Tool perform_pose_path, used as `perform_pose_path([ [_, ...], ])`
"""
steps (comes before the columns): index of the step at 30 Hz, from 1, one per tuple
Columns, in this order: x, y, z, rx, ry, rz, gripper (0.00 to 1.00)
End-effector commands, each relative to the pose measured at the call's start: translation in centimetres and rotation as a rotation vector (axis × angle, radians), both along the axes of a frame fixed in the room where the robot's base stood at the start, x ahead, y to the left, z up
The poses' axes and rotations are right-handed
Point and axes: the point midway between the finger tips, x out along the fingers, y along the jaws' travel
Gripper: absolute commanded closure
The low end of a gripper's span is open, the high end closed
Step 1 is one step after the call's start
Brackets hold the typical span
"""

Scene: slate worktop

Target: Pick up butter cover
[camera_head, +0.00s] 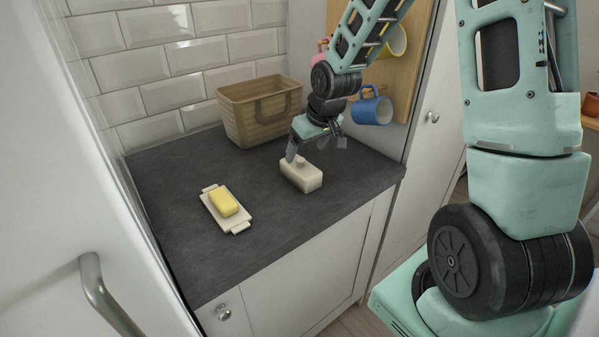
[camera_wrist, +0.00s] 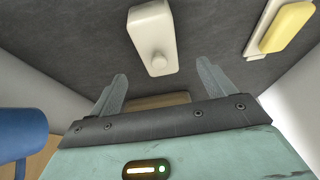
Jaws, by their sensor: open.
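The butter cover (camera_head: 303,177) is a cream box with a round knob on top, upright on the dark worktop. In the wrist view the cover (camera_wrist: 147,28) and its knob lie ahead of the fingertips. My gripper (camera_head: 304,154) is above the cover, close to its knob. In the wrist view my gripper (camera_wrist: 160,78) has its two fingers spread wide, with nothing held between them. The butter dish (camera_head: 235,223) is a pale tray with handles, to the left of the cover. A yellow block of butter (camera_head: 223,202) sits on it.
A brown basket (camera_head: 238,117) stands behind the cover against the tiled wall. A blue mug (camera_head: 372,110) hangs on a wooden board (camera_head: 396,70) at the right. The worktop (camera_head: 170,240) is clear in front of the dish and cover.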

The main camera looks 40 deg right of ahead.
Motion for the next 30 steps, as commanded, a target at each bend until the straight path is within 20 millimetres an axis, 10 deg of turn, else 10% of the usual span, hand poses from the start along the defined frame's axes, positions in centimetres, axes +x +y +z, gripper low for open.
perform_pose_path([
  [30, 3.2, -0.1, -8.1, -0.001, 0.000, 0.001, 0.18],
])
